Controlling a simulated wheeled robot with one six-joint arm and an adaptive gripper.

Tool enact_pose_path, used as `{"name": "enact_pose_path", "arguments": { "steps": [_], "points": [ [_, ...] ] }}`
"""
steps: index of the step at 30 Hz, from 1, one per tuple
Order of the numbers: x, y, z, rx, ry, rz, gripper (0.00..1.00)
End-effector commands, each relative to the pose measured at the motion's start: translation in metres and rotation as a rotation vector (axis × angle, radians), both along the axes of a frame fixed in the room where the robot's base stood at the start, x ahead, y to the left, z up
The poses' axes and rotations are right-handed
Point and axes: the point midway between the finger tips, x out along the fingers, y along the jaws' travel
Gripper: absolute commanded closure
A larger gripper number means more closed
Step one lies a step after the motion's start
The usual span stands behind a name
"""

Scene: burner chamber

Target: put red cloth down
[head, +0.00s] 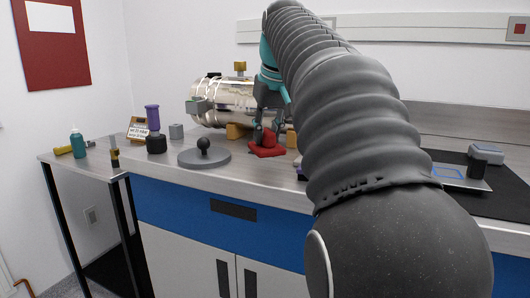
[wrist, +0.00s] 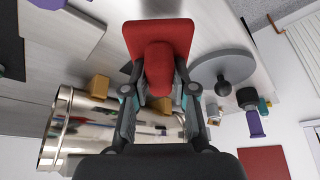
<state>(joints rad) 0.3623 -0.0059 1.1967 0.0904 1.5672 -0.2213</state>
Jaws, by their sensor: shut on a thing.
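The red cloth (head: 267,146) is at the bench top in the head view, in front of the shiny metal cylinder. My gripper (head: 264,132) points down and is shut on the raised middle of the cloth. In the wrist view the cloth (wrist: 158,50) shows as a flat red piece with a bunched fold between the two fingertips (wrist: 158,88). The flat part appears to lie at or very near the bench surface; I cannot tell whether it touches.
The metal cylinder (head: 225,100) rests on orange blocks (head: 236,131) just behind. A round grey plate with a black knob (head: 203,148) is close on the left. Bottles and small items stand farther left. A black mat (head: 500,201) lies right. My arm hides part of the bench.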

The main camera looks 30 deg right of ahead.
Motion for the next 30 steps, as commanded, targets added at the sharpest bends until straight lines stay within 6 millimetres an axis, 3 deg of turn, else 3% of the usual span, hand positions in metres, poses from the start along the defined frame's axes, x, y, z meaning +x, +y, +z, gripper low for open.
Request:
{"name": "enact_pose_path", "arguments": {
  "steps": [12, 25, 26, 28, 30],
  "points": [
    [0.004, 0.003, -0.041, 0.001, 0.002, 0.000, 1.00],
    [0.004, 0.002, -0.046, 0.001, 0.000, 0.001, 1.00],
    [0.004, 0.002, -0.046, 0.001, 0.000, 0.001, 0.71],
    [0.004, 0.002, -0.046, 0.001, 0.000, 0.001, 0.54],
    [0.004, 0.002, -0.046, 0.001, 0.000, 0.001, 0.49]
  ]
}}
